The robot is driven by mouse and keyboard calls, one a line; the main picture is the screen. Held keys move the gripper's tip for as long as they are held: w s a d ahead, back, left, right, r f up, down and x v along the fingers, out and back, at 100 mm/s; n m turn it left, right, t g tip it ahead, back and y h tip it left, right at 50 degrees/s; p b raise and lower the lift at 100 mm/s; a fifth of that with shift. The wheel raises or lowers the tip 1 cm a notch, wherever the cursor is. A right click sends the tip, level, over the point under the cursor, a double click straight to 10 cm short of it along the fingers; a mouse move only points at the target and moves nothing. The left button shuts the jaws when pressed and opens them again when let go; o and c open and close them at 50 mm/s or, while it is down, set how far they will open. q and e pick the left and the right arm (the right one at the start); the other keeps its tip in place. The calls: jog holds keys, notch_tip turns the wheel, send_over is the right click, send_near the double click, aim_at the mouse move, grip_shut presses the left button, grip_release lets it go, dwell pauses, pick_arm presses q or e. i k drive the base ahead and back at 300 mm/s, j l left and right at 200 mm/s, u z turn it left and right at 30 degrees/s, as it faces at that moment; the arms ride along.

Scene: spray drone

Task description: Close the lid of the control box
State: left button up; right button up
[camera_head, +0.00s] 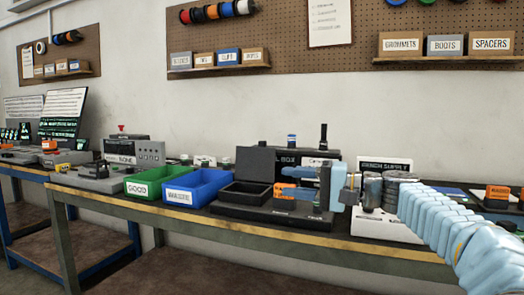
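A black open box, which looks like the control box (243,199), stands on a black base on the workbench, mid-picture. Its lid (255,164) stands upright at the back. My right gripper (291,182) comes in from the right, its light blue fingers pointing left. The fingers are apart with nothing seen between them. The gripper is to the right of the box and looks clear of the lid, though the exact distance is hard to tell. An orange and black part (280,190) shows by the fingertips. My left gripper is not in view.
A blue bin (205,186) and a green bin (151,184) stand left of the box. A grey instrument (148,153) is further left. Dark boxes and a bench supply (385,164) stand behind my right arm. The bench's front edge (250,232) is clear.

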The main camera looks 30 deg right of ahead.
aim_at(253, 164)
jog(key=i+l, duration=0.9)
jog(key=l, duration=0.1)
